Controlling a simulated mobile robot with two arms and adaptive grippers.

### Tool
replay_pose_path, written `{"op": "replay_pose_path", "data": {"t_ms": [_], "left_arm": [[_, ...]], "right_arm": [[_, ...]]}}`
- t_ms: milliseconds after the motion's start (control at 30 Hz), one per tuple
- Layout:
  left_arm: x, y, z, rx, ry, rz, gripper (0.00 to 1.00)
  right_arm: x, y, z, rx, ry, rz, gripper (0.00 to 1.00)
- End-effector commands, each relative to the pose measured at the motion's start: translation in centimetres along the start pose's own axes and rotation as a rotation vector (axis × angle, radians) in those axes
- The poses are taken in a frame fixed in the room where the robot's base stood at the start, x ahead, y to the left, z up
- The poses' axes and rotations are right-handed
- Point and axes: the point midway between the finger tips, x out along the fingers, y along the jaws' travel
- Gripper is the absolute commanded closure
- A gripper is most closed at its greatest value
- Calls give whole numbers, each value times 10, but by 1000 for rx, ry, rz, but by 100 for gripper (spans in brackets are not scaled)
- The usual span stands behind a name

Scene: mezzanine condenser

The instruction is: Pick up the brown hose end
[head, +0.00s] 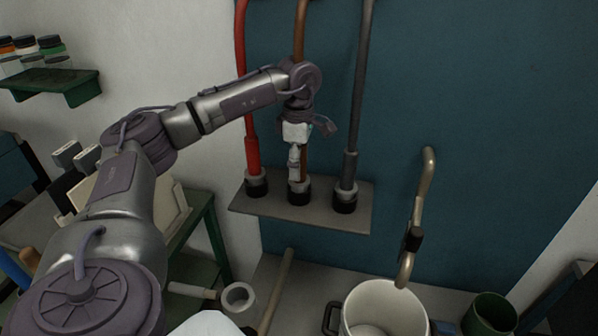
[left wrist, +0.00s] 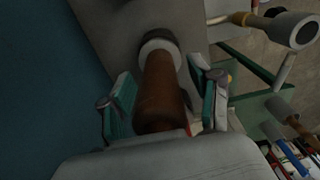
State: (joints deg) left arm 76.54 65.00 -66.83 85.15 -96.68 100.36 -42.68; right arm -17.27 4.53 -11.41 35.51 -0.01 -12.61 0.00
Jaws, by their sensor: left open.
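The brown hose (head: 300,30) comes down the blue wall between a red hose (head: 241,60) and a grey hose (head: 360,80). Its lower end stands upright in a black-based socket (head: 299,194) on a grey shelf plate. My left gripper (head: 295,165) is in front of that end in the head view and hides part of it. In the left wrist view the brown hose end (left wrist: 160,88) lies between the two green-padded fingers of my left gripper (left wrist: 165,105). The fingers are open, with a gap showing on each side. My right gripper is not in view.
The grey shelf plate (head: 275,209) holds all three sockets. Below right are a bent pipe handle (head: 427,175), a cream pot (head: 350,312) and a green cup (head: 490,316). A green shelf with jars (head: 60,84) is at upper left.

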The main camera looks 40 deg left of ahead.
Motion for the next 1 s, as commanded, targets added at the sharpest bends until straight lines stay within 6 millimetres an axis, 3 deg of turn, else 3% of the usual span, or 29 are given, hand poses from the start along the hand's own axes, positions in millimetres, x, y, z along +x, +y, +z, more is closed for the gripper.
{"op": "replay_pose_path", "data": {"t_ms": [200, 600, 1000], "left_arm": [[1, 0, 0, 0, 0, 0, 37], [1, 0, 0, 1, 0, 0, 100], [-9, 1, 1, 1, -3, 3, 100]], "right_arm": [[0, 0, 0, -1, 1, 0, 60], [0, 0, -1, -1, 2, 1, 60], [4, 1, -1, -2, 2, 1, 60]]}}
